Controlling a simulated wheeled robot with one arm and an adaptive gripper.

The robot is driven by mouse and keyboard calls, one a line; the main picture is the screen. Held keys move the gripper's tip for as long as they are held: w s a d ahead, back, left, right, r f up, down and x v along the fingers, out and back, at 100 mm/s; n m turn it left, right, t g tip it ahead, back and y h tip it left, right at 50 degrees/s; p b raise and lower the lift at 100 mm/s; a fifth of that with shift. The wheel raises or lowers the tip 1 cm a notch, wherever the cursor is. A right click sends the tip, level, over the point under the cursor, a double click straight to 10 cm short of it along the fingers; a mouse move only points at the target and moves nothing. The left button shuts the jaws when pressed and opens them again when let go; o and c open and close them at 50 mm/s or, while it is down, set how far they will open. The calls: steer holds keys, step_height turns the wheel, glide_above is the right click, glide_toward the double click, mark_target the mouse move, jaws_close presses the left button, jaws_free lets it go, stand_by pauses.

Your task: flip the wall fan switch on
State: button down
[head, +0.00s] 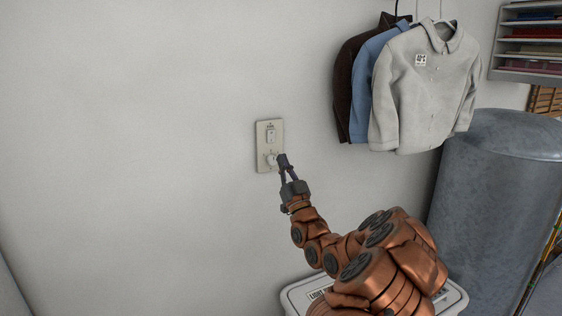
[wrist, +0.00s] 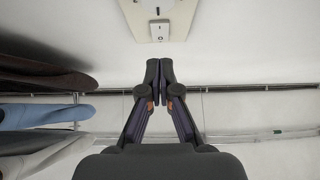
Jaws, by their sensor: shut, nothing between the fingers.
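A beige wall plate (head: 262,165) is fixed to the bare wall, left of the jackets. It bears a small white rocker switch (head: 270,135) in its upper half and a round knob (head: 271,160) in its lower half. My gripper (head: 282,158) is shut and empty, its tip just right of the knob in the head view; I cannot tell whether it touches. In the wrist view the plate (wrist: 180,22) is at the top edge, partly cut off, with the rocker (wrist: 159,30) visible. The shut fingertips (wrist: 160,72) appear below the plate there.
Brown, blue and pale grey jackets (head: 425,90) hang right of the plate. A large grey cylindrical tank (head: 495,180) stands at the right, below a paper rack (head: 530,40). The wall left of the plate is clear.

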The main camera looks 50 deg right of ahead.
steer(key=f+b+v, duration=0.1)
steer(key=b+v, duration=0.1)
steer(key=v, duration=0.5)
steer(key=shift+w+d, duration=0.15)
steer(key=shift+w, duration=0.2)
steer(key=w+a+f+n+g+y, duration=0.25)
steer(key=w+a+y, duration=0.25)
steer(key=w+a, duration=0.25)
steer(key=w+a+f+n+g+y+p, duration=0.1)
steer(key=a+f+g+y, duration=0.1)
steer(key=a+f+g, duration=0.4)
steer(key=w+a+f+n+g+y+p, duration=0.1)
steer(key=w+a+f+g+y, duration=0.15)
steer(key=a, duration=0.65)
steer(key=s+a+f+g, duration=0.2)
steer(key=s+a+g, duration=0.25)
steer(key=s, duration=0.35)
steer(key=s+a+f+g, duration=0.2)
steer(key=s+a+g, duration=0.1)
steer(key=s+a, duration=0.35)
steer(key=s+a+r+g, duration=0.1)
steer(key=s+a+g, duration=0.3)
steer(key=s, duration=0.9)
steer(key=s+a+r+g+p, duration=0.1)
steer(key=s+a+g, duration=0.2)
steer(key=s, duration=0.9)
steer(key=shift+s+a+r+g+p, duration=0.2)
steer(key=shift+s+a+g+p, duration=0.15)
steer(key=shift+a, duration=0.6)
